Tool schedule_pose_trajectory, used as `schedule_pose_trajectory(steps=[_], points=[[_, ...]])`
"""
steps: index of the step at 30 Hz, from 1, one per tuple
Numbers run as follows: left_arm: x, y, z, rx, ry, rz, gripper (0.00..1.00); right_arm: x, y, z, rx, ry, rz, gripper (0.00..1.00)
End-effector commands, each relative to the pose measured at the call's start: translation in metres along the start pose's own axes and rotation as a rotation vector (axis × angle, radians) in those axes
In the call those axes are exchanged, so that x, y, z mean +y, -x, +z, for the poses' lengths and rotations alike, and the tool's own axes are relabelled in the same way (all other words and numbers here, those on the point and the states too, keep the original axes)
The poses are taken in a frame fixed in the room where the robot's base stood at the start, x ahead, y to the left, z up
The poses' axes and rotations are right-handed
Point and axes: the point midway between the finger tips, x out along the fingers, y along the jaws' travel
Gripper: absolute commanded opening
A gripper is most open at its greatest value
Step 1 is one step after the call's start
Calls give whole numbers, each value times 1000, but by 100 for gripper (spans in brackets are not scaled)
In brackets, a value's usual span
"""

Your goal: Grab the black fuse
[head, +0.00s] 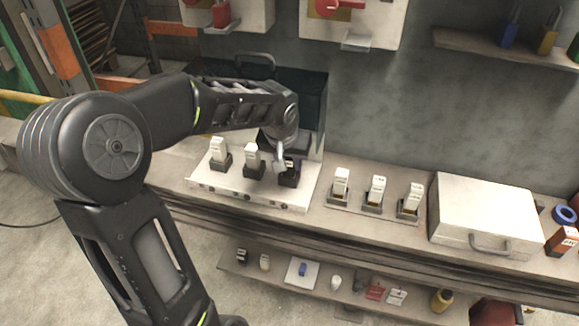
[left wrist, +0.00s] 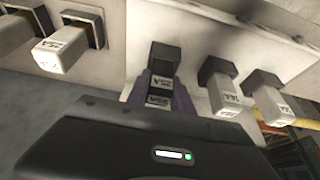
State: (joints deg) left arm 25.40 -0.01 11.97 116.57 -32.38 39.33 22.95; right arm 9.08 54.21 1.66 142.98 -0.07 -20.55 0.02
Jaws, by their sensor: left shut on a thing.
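The black fuse (head: 291,163) is in the rightmost holder of the white panel on the left part of the bench. Two white fuses (head: 218,150) stand in the other holders of that panel. My left gripper (head: 281,163) reaches down from above and is shut on the black fuse, partly hiding it. My right gripper is not in view.
Three white fuses (head: 375,192) stand on a plate to the right. A white case (head: 483,215) is further right. An open dark box (head: 305,95) is behind the panel. A lower shelf (head: 318,283) holds small items. Wall boxes hang above.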

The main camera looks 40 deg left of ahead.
Motion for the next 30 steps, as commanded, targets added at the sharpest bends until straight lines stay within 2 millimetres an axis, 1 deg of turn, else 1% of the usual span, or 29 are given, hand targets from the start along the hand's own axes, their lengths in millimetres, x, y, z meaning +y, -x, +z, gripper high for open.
schedule_pose_trajectory(steps=[1, 6, 7, 22, 26, 30], points=[[0, 0, 0, 0, 0, 0, 15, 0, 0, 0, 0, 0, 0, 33], [0, 0, 0, 0, 0, 0, 1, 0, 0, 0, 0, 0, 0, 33], [0, 0, 0, 0, 0, 0, 0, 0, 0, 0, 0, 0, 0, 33], [0, 2, -1, 1, 0, 0, 0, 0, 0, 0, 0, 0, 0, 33], [0, 8, -4, 3, 1, 0, 0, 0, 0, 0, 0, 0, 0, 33], [0, 21, -9, 3, 0, 0, 0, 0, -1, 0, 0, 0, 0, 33]])
